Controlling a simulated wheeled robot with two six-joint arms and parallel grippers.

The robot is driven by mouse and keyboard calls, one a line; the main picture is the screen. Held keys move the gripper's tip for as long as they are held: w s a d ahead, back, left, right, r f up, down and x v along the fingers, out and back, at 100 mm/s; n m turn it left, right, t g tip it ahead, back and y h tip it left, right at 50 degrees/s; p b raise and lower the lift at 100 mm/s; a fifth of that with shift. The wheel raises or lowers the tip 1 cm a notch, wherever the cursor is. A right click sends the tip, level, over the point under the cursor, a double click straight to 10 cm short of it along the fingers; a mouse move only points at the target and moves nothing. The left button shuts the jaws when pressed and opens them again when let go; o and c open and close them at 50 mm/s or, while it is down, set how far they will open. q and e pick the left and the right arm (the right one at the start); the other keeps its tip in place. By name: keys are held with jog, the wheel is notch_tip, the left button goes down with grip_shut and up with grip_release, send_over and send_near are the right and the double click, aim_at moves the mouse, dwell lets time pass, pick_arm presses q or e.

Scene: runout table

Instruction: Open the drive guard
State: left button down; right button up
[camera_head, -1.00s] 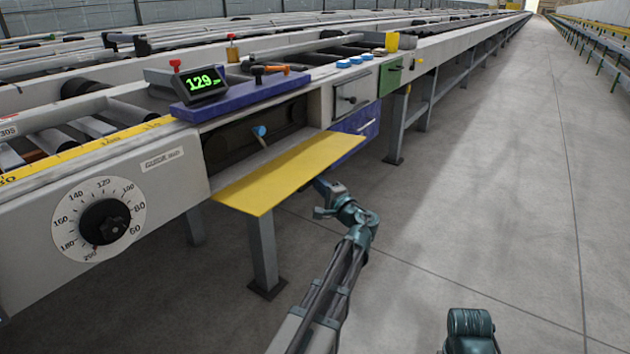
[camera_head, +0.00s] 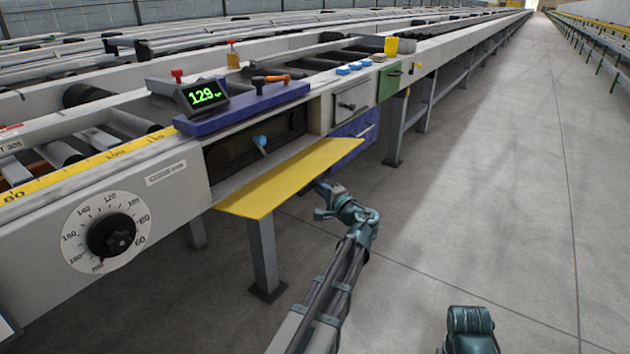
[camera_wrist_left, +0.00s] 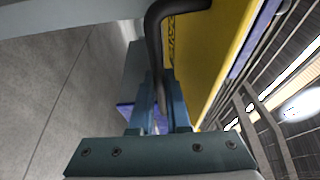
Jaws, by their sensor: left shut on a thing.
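The drive guard (camera_head: 285,182) is a yellow panel below the purple ledge of the machine. It juts outward from the front, close to level, and the dark compartment (camera_head: 240,145) behind it shows open. In the left wrist view the guard (camera_wrist_left: 222,45) has a black bar handle (camera_wrist_left: 153,45) on it. My left gripper (camera_wrist_left: 160,100) is shut on this handle. In the head view my left gripper (camera_head: 322,190) is under the guard's outer edge, partly hidden by it.
A blue-tipped lever (camera_head: 261,142) shows in the compartment. A dial (camera_head: 110,235) is on the panel to the left, and a display (camera_head: 205,94) is above. A table leg (camera_head: 264,250) stands below. Open floor (camera_head: 480,180) lies to the right.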

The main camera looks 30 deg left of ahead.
pick_arm(q)
jog(key=shift+r, duration=0.45)
jog(key=c, duration=0.9)
grip_release()
jog(key=shift+d, duration=0.1)
jog(key=v, duration=1.3)
jog(key=shift+s+d+f, duration=0.15)
jog(key=shift+s+d, duration=0.05)
jog(key=shift+d, duration=0.1)
